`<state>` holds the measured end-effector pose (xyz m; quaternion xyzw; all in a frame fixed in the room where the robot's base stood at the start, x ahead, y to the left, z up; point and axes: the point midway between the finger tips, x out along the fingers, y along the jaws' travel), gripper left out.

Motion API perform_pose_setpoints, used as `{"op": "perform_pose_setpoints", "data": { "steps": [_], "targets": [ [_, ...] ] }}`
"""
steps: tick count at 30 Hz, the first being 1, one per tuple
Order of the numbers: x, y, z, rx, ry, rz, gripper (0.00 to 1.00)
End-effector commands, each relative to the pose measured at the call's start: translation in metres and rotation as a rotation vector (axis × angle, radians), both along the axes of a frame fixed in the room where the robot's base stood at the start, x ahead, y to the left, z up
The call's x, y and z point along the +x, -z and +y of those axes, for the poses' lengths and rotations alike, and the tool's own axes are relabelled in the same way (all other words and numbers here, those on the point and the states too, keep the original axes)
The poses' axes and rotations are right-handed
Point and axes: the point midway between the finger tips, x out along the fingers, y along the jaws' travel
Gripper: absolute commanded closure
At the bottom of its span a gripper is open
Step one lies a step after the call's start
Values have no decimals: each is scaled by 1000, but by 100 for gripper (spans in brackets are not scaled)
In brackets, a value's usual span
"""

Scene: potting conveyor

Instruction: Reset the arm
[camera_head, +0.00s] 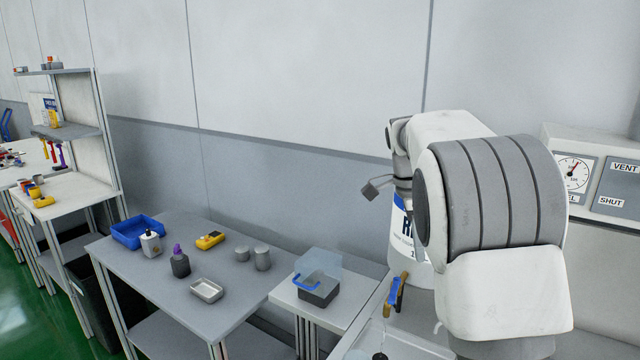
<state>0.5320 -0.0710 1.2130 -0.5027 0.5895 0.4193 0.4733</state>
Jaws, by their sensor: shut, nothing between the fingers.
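My arm rises on the right and folds over, its large white and grey links filling much of that side. My gripper (419,252) points downward at the far end of the arm, in front of a white drum. It is shut and empty. The nearer arm link hides part of it. A small dark block (372,190) sticks out to the left beside the wrist.
Left of the arm, a grey table (225,318) carries a blue bin (138,231), bottles, cups and a small tray. A clear-lidded box (318,286) stands nearer. The white drum (399,250) and a gauge panel (596,180) are close to my arm.

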Motion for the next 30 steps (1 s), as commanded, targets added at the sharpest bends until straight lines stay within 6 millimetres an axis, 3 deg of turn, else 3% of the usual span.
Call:
{"op": "perform_pose_setpoints", "data": {
  "steps": [6,15,23,30],
  "targets": [
    [-56,-32,10,84,-328,-59,100],
    [-138,-50,31,93,-807,-154,100],
    [-210,-42,52,-2,-1223,-222,100],
    [-264,-17,66,-147,-1551,-240,100]
  ]
}}
